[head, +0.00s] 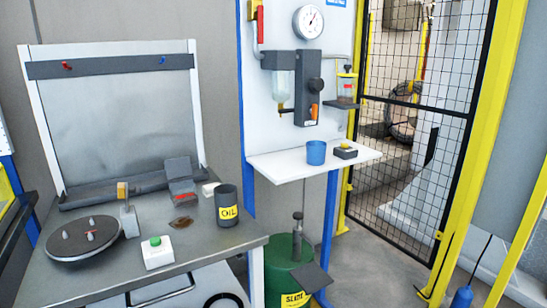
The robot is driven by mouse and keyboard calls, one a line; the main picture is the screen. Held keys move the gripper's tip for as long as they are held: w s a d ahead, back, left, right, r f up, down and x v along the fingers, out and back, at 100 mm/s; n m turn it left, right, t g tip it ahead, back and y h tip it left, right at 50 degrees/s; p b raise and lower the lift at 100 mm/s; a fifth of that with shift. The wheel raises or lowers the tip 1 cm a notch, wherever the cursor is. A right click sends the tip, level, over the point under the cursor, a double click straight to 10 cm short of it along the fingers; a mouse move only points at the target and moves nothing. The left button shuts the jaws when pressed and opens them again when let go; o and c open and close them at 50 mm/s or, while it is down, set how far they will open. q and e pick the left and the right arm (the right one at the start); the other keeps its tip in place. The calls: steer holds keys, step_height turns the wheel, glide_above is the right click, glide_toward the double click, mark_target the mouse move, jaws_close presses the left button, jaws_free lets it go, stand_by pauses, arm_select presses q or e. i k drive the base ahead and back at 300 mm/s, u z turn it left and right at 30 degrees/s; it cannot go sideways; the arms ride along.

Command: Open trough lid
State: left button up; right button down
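I cannot single out a trough with a lid for certain. A long, low dark grey trough-like ledge (105,194) runs along the foot of the upright back panel on the grey workbench at left. At its right end stands a small dark grey and red box (182,190) with a dark flap (178,167) tilted up behind it. Whether that flap is a lid is unclear. Neither of my grippers shows in the head view.
The workbench (95,275) holds a dark turntable (84,238), a green-button box (157,252) and an oil can (227,206). A white shelf (285,170) carries a blue cup (316,152). A green drum (280,268) stands below.

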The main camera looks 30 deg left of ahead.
mark_target(179, 166)
steer(key=z, duration=0.2)
steer(key=i, duration=2.95)
steer(key=u, duration=4.1)
